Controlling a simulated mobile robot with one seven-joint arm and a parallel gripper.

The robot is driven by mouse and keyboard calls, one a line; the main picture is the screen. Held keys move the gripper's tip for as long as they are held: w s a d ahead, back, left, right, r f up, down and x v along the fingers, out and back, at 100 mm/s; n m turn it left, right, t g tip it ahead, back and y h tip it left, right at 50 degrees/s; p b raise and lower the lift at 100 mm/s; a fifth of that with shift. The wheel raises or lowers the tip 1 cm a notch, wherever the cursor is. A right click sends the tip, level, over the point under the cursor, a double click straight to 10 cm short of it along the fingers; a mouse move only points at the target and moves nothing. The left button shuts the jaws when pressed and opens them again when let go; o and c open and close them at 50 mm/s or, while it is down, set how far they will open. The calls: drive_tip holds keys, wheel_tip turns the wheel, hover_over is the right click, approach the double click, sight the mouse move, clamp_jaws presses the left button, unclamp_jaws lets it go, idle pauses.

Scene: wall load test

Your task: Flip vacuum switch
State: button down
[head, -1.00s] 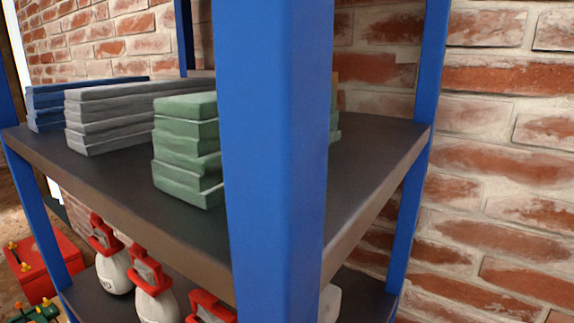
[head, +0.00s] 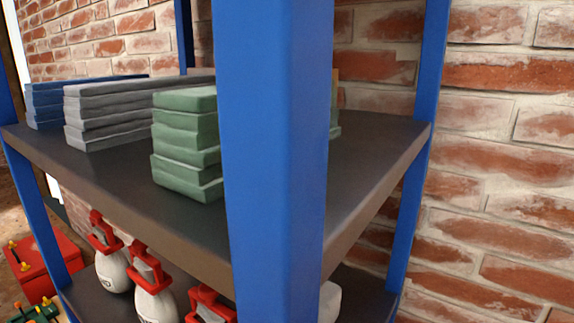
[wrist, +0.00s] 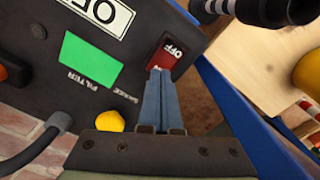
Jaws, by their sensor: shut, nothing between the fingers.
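In the wrist view a red rocker switch (wrist: 165,56) marked OFF sits in a dark recess on a black control panel (wrist: 40,60). My gripper (wrist: 159,74) is shut and empty. Its blue-grey fingertips are at the lower edge of the switch and cover part of it. I cannot tell whether they press on it. The gripper does not show in the head view, and neither does the switch.
Beside the switch the panel has a green rectangle (wrist: 90,62), a yellow knob (wrist: 110,121) and a grey hose or handle (wrist: 40,145). In the head view a blue-post shelf (head: 272,150) holds green (head: 187,145) and grey stacks (head: 110,115). Red-topped bottles (head: 152,295) stand below.

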drive_tip(key=shift+f+b, duration=0.5)
drive_tip(key=shift+f, duration=0.2)
drive_tip(key=shift+r, duration=0.1)
wheel_tip(320, 180, up, 7)
drive_tip(key=p, duration=0.7)
drive_tip(key=shift+p, duration=0.35)
